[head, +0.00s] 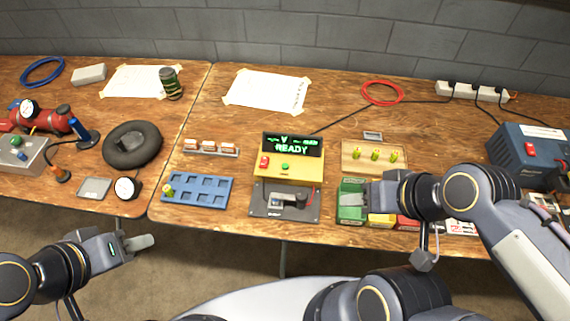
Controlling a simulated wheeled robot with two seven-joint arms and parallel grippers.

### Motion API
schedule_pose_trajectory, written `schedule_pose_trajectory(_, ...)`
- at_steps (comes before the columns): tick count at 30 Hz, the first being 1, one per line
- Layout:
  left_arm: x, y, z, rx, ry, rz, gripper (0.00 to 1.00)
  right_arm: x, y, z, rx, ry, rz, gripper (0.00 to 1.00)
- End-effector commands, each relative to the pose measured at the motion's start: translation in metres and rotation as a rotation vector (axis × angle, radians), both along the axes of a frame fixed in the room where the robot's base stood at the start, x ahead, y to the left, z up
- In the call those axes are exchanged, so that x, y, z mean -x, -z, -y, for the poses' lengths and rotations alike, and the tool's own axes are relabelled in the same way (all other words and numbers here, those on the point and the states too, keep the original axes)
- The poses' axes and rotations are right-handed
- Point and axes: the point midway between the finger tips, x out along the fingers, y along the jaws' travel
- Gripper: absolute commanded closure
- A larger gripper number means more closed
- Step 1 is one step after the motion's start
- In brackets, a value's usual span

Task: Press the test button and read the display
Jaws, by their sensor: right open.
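The yellow tester (290,174) stands mid-table. Its black display (292,146) shows "READY" in green, with smaller green marks above. A green button (285,166) sits on the sloped yellow face, and a red switch (265,161) is to its left. A dark cradle (262,208) in front holds a small grey part with a black and red end. My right gripper (352,199) is open, over the green bin right of the tester, apart from the button. My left gripper (148,242) hangs off the table's front edge at lower left; its finger gap cannot be made out.
A blue tray (222,191) with one yellow-green piece lies left of the tester. A wooden block (350,159) with several yellow-green pieces stands to the right, behind the green bin (350,215). A blue power unit (510,150) is far right. Bare table lies behind the tester.

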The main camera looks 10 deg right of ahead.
Motion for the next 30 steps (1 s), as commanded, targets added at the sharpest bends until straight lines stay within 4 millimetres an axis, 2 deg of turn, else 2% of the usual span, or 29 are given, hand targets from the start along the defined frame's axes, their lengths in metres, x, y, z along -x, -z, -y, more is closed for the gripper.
schedule_pose_trajectory(1, 0.0000, 0.0000, 0.0000, 0.000, 0.000, 0.000, 0.64, 0.0000, 0.0000, 0.0000, 0.000, 0.000, 0.000, 0.61)
schedule_pose_trajectory(10, 0.0000, 0.0000, 0.0000, 0.000, 0.000, 0.000, 0.64, 0.0000, 0.0000, 0.0000, 0.000, 0.000, 0.000, 1.00)
schedule_pose_trajectory(30, 0.0000, 0.0000, 0.0000, 0.000, 0.000, 0.000, 0.64, 0.0000, 0.0000, 0.0000, 0.000, 0.000, 0.000, 1.00)
